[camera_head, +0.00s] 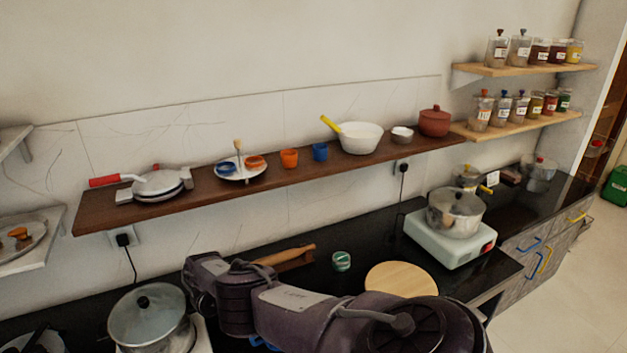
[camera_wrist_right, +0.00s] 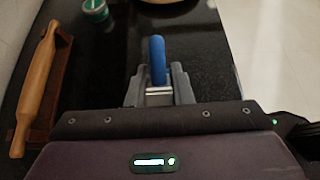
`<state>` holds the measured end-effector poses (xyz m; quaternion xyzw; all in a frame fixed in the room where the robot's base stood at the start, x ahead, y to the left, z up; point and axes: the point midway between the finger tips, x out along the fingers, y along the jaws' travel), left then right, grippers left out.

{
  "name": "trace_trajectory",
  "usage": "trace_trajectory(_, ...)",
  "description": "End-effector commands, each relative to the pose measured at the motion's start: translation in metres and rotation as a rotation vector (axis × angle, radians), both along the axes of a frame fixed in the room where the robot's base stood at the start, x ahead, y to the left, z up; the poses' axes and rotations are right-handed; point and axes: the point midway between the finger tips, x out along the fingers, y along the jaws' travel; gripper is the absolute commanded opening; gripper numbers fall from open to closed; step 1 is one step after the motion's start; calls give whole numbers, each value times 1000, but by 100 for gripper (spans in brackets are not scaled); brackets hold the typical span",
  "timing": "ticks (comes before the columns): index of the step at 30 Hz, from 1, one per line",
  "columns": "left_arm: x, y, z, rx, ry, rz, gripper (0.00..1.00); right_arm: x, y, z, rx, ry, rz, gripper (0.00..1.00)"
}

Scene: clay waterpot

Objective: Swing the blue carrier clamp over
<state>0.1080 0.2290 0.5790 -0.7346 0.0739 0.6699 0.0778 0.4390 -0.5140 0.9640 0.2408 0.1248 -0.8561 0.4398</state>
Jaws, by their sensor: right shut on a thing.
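The blue carrier clamp (camera_wrist_right: 157,58) shows in the right wrist view as an upright blue handle with a metal part at its lower end. My right gripper (camera_wrist_right: 159,93) is shut on it, with one grey finger on each side, above the black counter. In the head view only a small blue piece (camera_head: 258,342) shows below my right arm; it looks like part of the same clamp. My right gripper is hidden by the arm there. My left gripper is in neither view.
A rolling pin (camera_wrist_right: 39,88) lies on a brown board left of the gripper. A green jar (camera_head: 341,261) and round wooden board (camera_head: 401,280) are on the counter. A lidded pot (camera_head: 148,315) stands at left, another pot (camera_head: 455,212) on a white stove at right.

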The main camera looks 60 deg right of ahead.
Motion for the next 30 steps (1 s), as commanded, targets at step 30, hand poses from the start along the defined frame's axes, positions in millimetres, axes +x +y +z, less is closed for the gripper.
trace_trajectory(30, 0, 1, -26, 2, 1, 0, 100, 4, 6, -5, -82, 58, 1, 45)
